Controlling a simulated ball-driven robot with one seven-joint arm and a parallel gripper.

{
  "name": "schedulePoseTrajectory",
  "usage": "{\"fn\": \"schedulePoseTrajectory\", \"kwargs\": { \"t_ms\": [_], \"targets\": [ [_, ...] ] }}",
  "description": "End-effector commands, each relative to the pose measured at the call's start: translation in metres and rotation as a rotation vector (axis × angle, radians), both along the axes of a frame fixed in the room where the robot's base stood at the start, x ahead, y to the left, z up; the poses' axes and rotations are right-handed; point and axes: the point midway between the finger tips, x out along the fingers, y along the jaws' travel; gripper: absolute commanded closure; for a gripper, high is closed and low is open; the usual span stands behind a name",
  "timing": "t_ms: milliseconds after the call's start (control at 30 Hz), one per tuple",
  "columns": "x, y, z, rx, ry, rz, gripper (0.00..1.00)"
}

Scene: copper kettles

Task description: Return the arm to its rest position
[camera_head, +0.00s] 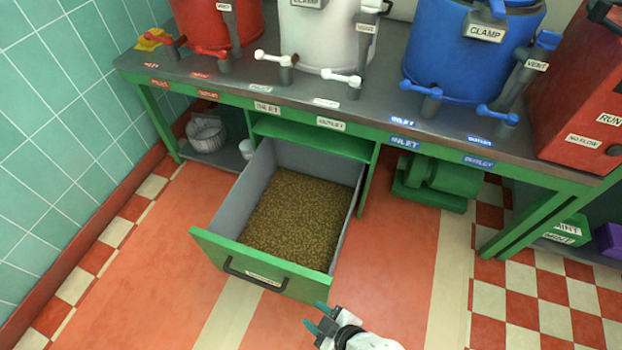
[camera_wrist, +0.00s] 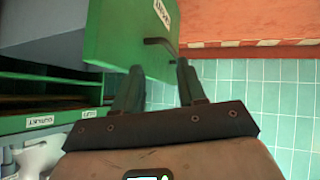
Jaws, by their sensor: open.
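My gripper (camera_head: 322,318) shows at the bottom of the head view, in front of the open drawer and to the right of its handle. In the wrist view my gripper (camera_wrist: 160,88) is open, with its two fingers apart and nothing between them. The green drawer (camera_head: 270,265) is pulled out from under the bench and holds a brown granular material (camera_head: 290,215). Its dark handle (camera_head: 252,278) is on the front panel. The drawer front (camera_wrist: 125,40) and handle (camera_wrist: 160,43) also show beyond the fingers in the wrist view. No contact with the handle is visible.
A green-framed bench (camera_head: 345,115) carries red (camera_head: 215,25), white (camera_head: 325,40) and blue (camera_head: 465,55) vessels with taps. A red box (camera_head: 580,100) stands at right. Underneath are a basket (camera_head: 206,132) and a green machine (camera_head: 437,182). Floor (camera_head: 390,265) right of the drawer is clear.

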Motion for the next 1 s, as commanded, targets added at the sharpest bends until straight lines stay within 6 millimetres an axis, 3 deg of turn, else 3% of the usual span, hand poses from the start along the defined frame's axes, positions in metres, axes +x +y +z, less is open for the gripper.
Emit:
{"fn": "schedulePoseTrajectory", "kwargs": {
  "t_ms": [33, 167, 300, 500, 667, 1000],
  "targets": [
    [0.002, -0.024, 0.008, -0.014, 0.071, -0.062, 0.6],
    [-0.006, -0.088, 0.027, -0.06, 0.278, -0.254, 0.6],
    [-0.029, -0.154, 0.05, -0.11, 0.468, -0.495, 0.6],
    [-0.07, -0.221, 0.083, -0.158, 0.659, -0.814, 0.6],
    [-0.106, -0.259, 0.109, -0.183, 0.773, -1.052, 0.6],
    [-0.108, -0.259, 0.178, -0.186, 0.78, -1.056, 0.6]
  ]
}}
